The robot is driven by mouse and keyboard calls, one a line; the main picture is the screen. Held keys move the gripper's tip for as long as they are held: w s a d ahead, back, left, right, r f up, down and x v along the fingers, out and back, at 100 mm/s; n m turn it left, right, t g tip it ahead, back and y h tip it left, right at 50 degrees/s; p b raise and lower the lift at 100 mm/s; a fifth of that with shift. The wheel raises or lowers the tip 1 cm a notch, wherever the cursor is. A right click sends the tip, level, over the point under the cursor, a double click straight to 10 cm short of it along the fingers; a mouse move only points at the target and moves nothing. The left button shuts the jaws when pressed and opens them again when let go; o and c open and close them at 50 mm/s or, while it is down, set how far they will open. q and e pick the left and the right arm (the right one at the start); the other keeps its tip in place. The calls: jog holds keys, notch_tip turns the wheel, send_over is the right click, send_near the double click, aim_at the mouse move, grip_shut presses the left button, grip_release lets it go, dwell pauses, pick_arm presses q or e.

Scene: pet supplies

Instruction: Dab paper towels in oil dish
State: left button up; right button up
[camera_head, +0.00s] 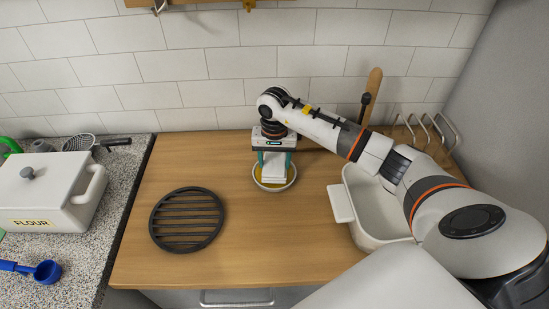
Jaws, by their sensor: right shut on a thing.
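The oil dish (290,181) is a small round dish with a pale rim and yellow oil inside, on the wooden counter near the middle. My right gripper (273,168) comes down over it from above, with teal fingers shut on a white folded paper towel (273,173). The towel's lower edge is within the dish outline; it looks to be at the oil, but exact contact is hard to tell. My left gripper is out of view.
A black round grate (187,219) lies left of the dish. A white rectangular basin (347,214) stands right, partly behind my right arm. A flour box (50,190) and blue scoop (47,271) sit on the speckled counter. Wood in front of the dish is clear.

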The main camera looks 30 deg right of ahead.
aim_at(274, 163)
jog(key=shift+f+b, duration=0.55)
dwell(0.8)
jog(key=shift+s+a+f+b, duration=0.1)
jog(key=shift+s+f+b, duration=0.05)
jog(key=shift+b, duration=0.15)
dwell(1.5)
notch_tip(274, 163, up, 2)
jog(key=shift+r+p, duration=0.1)
jog(key=shift+p, duration=0.4)
jog(key=shift+r+p, duration=1.15)
jog(key=shift+r, duration=1.4)
